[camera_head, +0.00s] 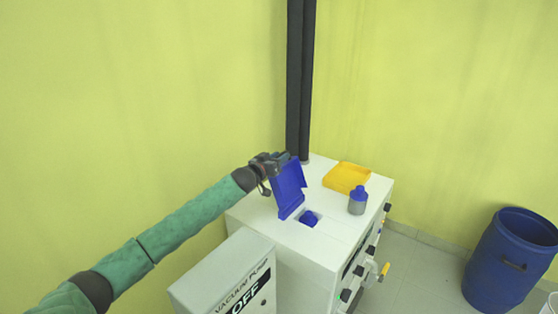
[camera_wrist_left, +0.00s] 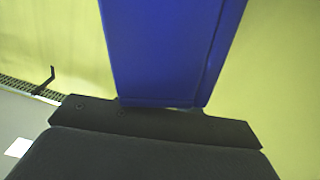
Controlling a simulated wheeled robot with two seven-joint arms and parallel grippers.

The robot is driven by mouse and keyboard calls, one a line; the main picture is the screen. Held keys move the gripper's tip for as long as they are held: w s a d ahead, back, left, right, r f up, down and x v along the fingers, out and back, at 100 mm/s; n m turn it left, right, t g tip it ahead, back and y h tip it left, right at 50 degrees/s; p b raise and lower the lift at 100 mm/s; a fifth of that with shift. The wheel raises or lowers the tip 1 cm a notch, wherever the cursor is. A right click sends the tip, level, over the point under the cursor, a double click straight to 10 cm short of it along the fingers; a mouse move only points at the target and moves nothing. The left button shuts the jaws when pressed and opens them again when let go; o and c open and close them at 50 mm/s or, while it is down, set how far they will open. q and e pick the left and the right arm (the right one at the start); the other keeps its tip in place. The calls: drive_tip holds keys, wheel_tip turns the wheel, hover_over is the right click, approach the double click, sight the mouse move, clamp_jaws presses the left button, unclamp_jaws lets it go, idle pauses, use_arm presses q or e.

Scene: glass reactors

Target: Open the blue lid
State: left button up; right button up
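The blue lid (camera_head: 288,189) stands raised and steeply tilted on the white cabinet top, behind a small opening with a blue inside (camera_head: 309,219). My left gripper (camera_head: 277,160) is at the lid's upper left edge, seeming to touch it. In the left wrist view the lid (camera_wrist_left: 170,45) fills the upper middle, and its edge meets the dark gripper part (camera_wrist_left: 160,125). Whether the fingers are closed on the lid is hidden. My right gripper is in neither view.
A yellow tray (camera_head: 346,178) and a grey bottle with a blue cap (camera_head: 357,201) stand on the white cabinet (camera_head: 330,238) to the right. Black pipes (camera_head: 299,80) rise behind it. A vacuum pump box (camera_head: 222,270) is in front; a blue barrel (camera_head: 508,262) stands at right.

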use_arm(q)
drive_tip(key=shift+w+d, duration=0.1)
drive_tip(key=shift+w, duration=0.1)
clamp_jaws()
drive_tip(key=shift+s, duration=0.1)
